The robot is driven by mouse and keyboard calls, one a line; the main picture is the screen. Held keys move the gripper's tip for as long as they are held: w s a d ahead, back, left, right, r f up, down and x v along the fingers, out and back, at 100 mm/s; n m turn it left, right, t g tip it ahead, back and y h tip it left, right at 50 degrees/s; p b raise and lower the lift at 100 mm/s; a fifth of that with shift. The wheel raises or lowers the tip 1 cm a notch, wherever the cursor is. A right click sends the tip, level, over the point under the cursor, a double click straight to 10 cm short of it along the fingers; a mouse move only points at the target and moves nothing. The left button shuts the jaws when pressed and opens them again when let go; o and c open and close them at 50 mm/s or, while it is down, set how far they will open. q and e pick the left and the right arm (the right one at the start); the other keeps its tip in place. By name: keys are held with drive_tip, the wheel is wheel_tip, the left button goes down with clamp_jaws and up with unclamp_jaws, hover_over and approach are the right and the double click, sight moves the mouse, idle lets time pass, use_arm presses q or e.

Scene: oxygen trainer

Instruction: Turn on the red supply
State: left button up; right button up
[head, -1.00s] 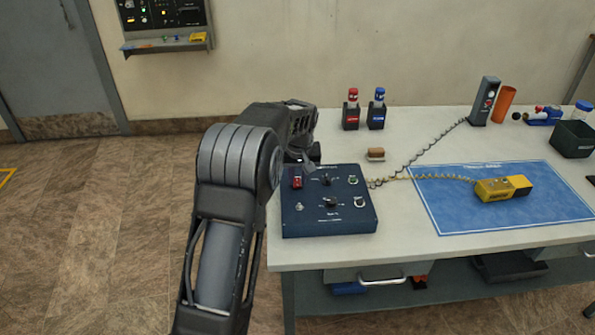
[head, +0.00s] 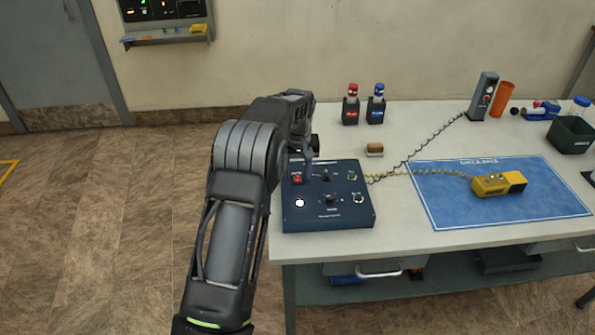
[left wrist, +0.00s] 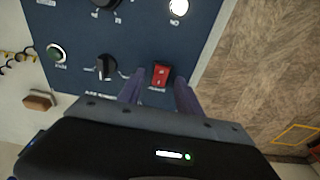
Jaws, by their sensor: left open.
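The red supply switch (head: 297,178) sits at the upper left of the dark blue control box (head: 345,216) on the table. It also shows in the left wrist view (left wrist: 161,75). A round lamp (head: 299,203) below it glows white, and it is bright in the wrist view (left wrist: 178,8) too. My left gripper (head: 306,168) is over the box's back left part. In the wrist view its open fingers (left wrist: 159,92) stand either side of the red switch, with nothing held. Whether they touch it I cannot tell. My right gripper is out of view.
Black knobs (head: 331,199) and round buttons (head: 358,198) share the box top. Red (head: 351,105) and blue (head: 376,105) bottles stand behind it. A coiled cord runs to a yellow device (head: 492,185) on a blue mat (head: 450,214). A small brown block (head: 375,149) lies behind the box.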

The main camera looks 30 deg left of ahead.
sight(298, 180)
use_arm(q)
wheel_tip(298, 180, up, 8)
drive_tip(key=b, duration=0.1)
drive_tip(key=shift+s+d, duration=0.3)
drive_tip(key=shift+s, duration=0.1)
drive_tip(key=shift+f, duration=0.15)
idle(0.3)
